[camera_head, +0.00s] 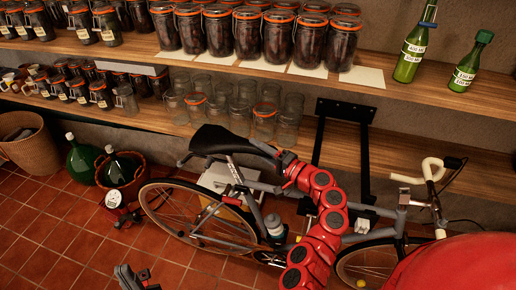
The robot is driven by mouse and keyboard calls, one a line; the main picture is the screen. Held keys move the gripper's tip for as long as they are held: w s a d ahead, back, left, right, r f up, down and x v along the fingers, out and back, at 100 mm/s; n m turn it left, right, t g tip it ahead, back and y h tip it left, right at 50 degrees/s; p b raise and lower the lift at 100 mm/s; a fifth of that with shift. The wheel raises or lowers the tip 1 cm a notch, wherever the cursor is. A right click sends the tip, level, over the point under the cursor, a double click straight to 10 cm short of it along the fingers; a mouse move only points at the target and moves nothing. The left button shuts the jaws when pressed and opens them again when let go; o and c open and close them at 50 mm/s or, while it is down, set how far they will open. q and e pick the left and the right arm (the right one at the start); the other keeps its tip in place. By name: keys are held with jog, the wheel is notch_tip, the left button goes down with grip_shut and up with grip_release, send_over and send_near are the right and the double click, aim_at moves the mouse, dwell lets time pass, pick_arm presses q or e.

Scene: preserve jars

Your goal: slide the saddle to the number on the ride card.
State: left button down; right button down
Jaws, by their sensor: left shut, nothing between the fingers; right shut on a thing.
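The black saddle (215,140) sits on top of the grey bicycle, its nose pointing right. My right arm reaches up across the bicycle to the saddle's nose. My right gripper (268,150) is shut on the saddle there, though its fingertips are hard to make out. A light upright piece (235,172) shows under the saddle; I cannot read any marks on it. I cannot make out a ride card with a number. My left gripper (132,279) is shut and empty above the tiled floor at the bottom left, well apart from the bicycle.
Shelves with dark preserve jars (278,40), empty glass jars (265,118) and green bottles (412,52) run behind the bicycle. A black bracket (362,150) stands behind the frame. A basket (28,143), green demijohns (82,160) and a red device with a dial (114,199) stand at left.

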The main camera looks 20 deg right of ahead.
dwell(0.9)
jog(key=f+b, duration=0.2)
jog(key=b, duration=0.1)
jog(key=shift+s+d+f, duration=0.2)
jog(key=shift+d, duration=0.15)
jog(key=shift+c, duration=2.2)
grip_release()
jog(key=b+v, duration=0.2)
jog(key=v, duration=1.5)
jog(key=shift+s+d+b, duration=0.15)
jog(key=shift+b, duration=0.25)
